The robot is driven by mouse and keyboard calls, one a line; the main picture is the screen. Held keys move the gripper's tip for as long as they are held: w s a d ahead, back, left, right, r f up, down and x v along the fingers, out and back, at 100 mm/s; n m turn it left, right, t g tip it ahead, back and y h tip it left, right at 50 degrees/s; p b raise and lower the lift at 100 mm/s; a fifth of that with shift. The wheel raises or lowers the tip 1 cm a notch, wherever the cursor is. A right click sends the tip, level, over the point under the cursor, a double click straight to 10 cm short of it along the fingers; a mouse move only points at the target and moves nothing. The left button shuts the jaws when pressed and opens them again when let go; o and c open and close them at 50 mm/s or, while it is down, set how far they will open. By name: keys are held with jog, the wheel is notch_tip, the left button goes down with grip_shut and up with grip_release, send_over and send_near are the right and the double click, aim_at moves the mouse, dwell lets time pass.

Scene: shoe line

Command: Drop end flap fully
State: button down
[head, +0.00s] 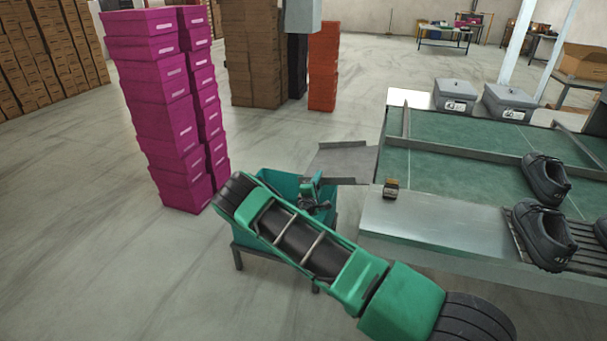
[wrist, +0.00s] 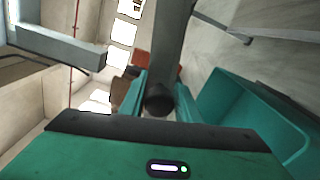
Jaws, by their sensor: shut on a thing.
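The end flap (head: 345,160) is a grey metal plate with raised side edges. It sticks out from the left end of the green-topped table (head: 450,165), roughly level, over part of a teal bin. My gripper (head: 314,196) is at the flap's outer end, just above the bin. In the wrist view, my gripper (wrist: 158,98) is shut on a dark round knob at the end of a grey strip, which looks like the flap (wrist: 174,45) seen edge-on.
The teal bin (head: 262,186) stands on a low frame below the flap and also shows in the wrist view (wrist: 245,112). Magenta boxes (head: 165,110) are stacked to its left. Black shoes (head: 543,235) and a small dark block (head: 391,188) are on the table side. Open floor lies at left.

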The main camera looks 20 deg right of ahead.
notch_tip(320, 180, down, 7)
jog(key=s+d+n, duration=0.1)
jog(key=n, duration=0.3)
jog(key=shift+s+d, duration=0.25)
jog(key=c, duration=1.5)
grip_release()
jog(key=shift+o, duration=0.2)
jog(key=shift+d, duration=0.1)
jog(key=v, duration=1.1)
